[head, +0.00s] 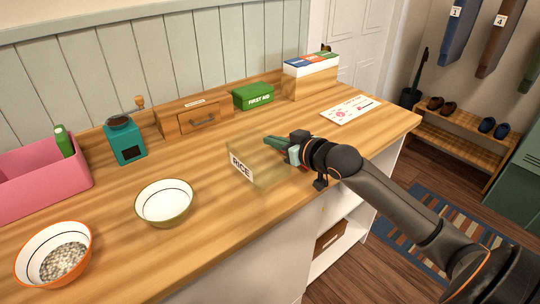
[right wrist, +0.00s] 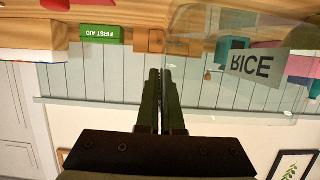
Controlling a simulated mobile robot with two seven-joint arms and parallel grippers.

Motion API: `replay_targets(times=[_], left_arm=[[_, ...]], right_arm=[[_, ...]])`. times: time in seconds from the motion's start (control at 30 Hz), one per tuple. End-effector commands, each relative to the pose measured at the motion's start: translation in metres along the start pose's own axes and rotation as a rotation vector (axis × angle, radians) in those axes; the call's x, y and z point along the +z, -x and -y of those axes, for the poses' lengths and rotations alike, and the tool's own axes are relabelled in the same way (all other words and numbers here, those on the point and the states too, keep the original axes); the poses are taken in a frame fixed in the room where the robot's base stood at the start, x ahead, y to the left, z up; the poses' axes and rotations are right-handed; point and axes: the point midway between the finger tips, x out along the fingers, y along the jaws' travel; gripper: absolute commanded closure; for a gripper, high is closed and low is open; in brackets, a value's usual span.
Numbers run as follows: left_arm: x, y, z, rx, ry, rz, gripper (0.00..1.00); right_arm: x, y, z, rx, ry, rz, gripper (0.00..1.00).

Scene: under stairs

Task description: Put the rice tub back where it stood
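The rice tub (head: 259,171) is a clear, see-through box with a white RICE label. It appears to stand on the wooden counter, near its front edge. In the right wrist view the tub (right wrist: 245,95) shows upside down at the right, beside the fingers. My right gripper (head: 268,141) is at the tub's far right side in the head view. In the right wrist view its fingers (right wrist: 158,72) are together, with nothing visible between them. Whether a finger touches the tub I cannot tell. My left gripper is in neither view.
On the counter (head: 205,240) are an empty bowl (head: 164,202), a bowl of speckled grains (head: 54,255), a pink bin (head: 40,187), a teal grinder (head: 125,141), a wooden drawer box (head: 190,118), a green first aid box (head: 253,96), a file box (head: 310,78) and a card (head: 350,109).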

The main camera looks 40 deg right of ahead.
Motion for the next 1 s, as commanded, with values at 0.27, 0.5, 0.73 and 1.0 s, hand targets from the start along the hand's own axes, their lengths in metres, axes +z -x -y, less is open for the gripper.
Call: replay_targets(times=[0.27,0.5,0.73,1.0], left_arm=[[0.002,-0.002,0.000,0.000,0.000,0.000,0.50],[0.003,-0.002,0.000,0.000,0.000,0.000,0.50],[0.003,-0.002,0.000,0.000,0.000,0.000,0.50],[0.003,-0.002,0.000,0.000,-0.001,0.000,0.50]], right_arm=[[0.015,-0.024,-0.005,0.000,0.000,-0.003,1.00],[0.042,-0.036,-0.006,0.000,-0.001,0.001,1.00],[0.048,-0.038,-0.006,0.000,0.002,-0.003,1.00],[0.050,-0.038,-0.006,0.000,0.001,-0.001,0.84]])
